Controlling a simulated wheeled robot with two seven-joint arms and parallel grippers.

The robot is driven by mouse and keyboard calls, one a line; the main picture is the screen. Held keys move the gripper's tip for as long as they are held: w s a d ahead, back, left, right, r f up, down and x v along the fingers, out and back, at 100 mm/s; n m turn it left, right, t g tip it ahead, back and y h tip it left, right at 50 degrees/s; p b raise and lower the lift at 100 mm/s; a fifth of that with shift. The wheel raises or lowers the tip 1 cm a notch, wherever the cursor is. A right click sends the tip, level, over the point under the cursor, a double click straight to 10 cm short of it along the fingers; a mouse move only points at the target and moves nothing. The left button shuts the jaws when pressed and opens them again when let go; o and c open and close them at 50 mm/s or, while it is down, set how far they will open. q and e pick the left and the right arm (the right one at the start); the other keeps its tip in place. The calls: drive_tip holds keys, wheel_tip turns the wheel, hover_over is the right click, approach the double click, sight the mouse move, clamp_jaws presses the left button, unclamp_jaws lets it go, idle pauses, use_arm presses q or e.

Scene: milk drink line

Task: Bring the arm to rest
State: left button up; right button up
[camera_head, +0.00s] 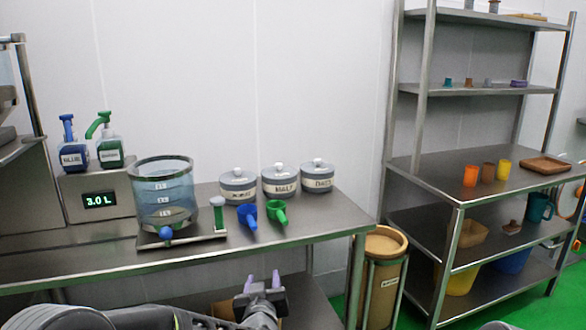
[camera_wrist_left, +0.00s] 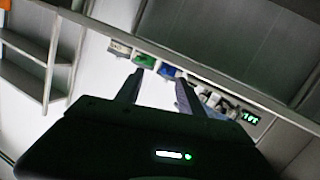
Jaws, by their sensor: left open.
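My left arm comes in along the bottom of the head view, and my left gripper (camera_head: 262,282) is in front of and below the steel table's front edge. Its two pale fingertips are apart with nothing between them. In the left wrist view the gripper (camera_wrist_left: 160,78) also shows two spread dark fingers and an empty gap. The blue scoop (camera_head: 248,216) and the green scoop (camera_head: 277,211) lie on the table, beyond the gripper and clear of it. My right gripper is in neither view.
The steel table (camera_head: 310,222) carries a clear graduated vessel (camera_head: 163,190), several lidded jars (camera_head: 281,181) and pump bottles (camera_head: 110,150). A tan bin (camera_head: 384,285) stands right of it. A steel shelf rack (camera_head: 440,170) is farther right. Green floor shows between them.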

use_arm(q)
drive_tip(key=s+d+f+m+g+h+p, duration=0.15)
drive_tip(key=s+f+g, duration=0.25)
drive_tip(key=s+f, duration=0.45)
drive_tip(key=s+d+f+g+h+p, duration=0.25)
drive_tip(key=s+f, duration=0.35)
drive_tip(key=f, duration=0.6)
drive_tip(key=s+a+f+g+p, duration=0.1)
drive_tip(key=s+f+g, duration=0.2)
drive_tip(key=s, duration=0.5)
drive_tip(key=s+a+f+g+p, duration=0.1)
drive_tip(key=s+f+g, duration=0.2)
drive_tip(key=s, duration=0.6)
drive_tip(key=s+a+f+g+p, duration=0.2)
drive_tip(key=s+f+g, duration=0.1)
drive_tip(key=s, duration=0.6)
drive_tip(key=shift+f+n+h, duration=0.2)
drive_tip(key=shift+n+h, duration=0.15)
drive_tip(key=shift+h, duration=0.05)
drive_tip(key=shift+a, duration=0.1)
